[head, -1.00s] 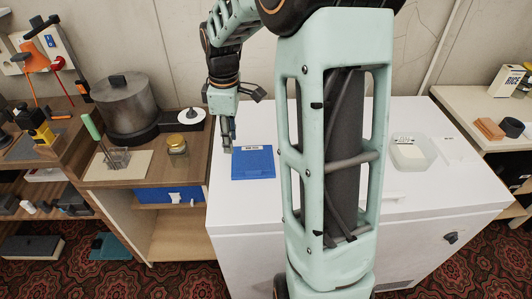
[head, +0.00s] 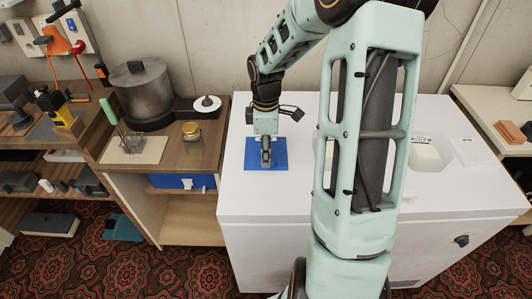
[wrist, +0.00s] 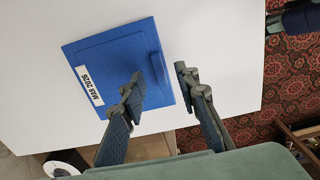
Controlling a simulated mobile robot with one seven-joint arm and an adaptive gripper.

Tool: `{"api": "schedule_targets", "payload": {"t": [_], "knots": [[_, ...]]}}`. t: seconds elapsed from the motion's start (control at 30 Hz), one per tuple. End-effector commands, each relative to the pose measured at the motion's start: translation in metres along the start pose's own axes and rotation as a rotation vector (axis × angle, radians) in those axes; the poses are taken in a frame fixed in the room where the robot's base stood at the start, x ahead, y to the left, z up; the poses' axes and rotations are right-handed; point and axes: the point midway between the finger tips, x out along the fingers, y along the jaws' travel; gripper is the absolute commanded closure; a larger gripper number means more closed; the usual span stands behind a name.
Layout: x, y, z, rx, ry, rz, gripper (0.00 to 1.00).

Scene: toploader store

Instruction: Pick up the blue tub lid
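The blue tub lid (head: 252,154) lies flat on the white top of the chest freezer. In the wrist view the lid (wrist: 108,48) shows a white label reading MAR 2026 along one edge and a raised blue bar (wrist: 157,70) near the opposite edge. My gripper (head: 266,162) is above the lid, pointing down. In the wrist view my gripper (wrist: 160,78) is open and empty. One finger overlaps the lid and the other shows past its edge, with the bar between them. The height gap is hard to judge.
A clear tub (head: 428,155) sits at the right on the freezer top (head: 300,195). At the left, a wooden counter holds a metal pot (head: 140,95), a small jar (head: 191,132) and a green-handled tool (head: 108,112). The freezer top in front of the lid is clear.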

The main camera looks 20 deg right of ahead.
Motion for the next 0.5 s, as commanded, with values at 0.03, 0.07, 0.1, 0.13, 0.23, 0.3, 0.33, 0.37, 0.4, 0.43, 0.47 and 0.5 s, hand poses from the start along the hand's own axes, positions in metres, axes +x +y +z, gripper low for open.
{"api": "schedule_targets", "payload": {"t": [0.03,0.07,0.1,0.13,0.23,0.3,0.33,0.37,0.4,0.43,0.47,0.5], "knots": [[0.009,-0.001,0.000,-0.002,0.000,-0.003,0.71],[0.012,-0.001,0.000,-0.002,0.000,-0.003,0.71],[0.016,-0.001,0.000,-0.001,0.000,-0.003,0.71],[0.018,-0.001,0.000,0.000,0.000,-0.002,0.71],[0.022,0.000,0.000,0.000,0.000,0.000,0.71],[0.022,0.000,0.000,0.000,0.000,0.001,0.71],[0.022,0.000,0.000,0.000,0.000,0.001,0.71],[0.022,0.000,0.000,0.000,0.000,0.001,0.71],[0.022,0.000,0.000,0.000,0.000,0.001,0.71],[0.022,0.000,0.000,0.000,0.000,0.001,0.72],[0.022,0.000,0.000,0.000,0.000,0.001,0.75],[0.022,0.000,0.000,0.000,0.000,0.001,0.80]]}}
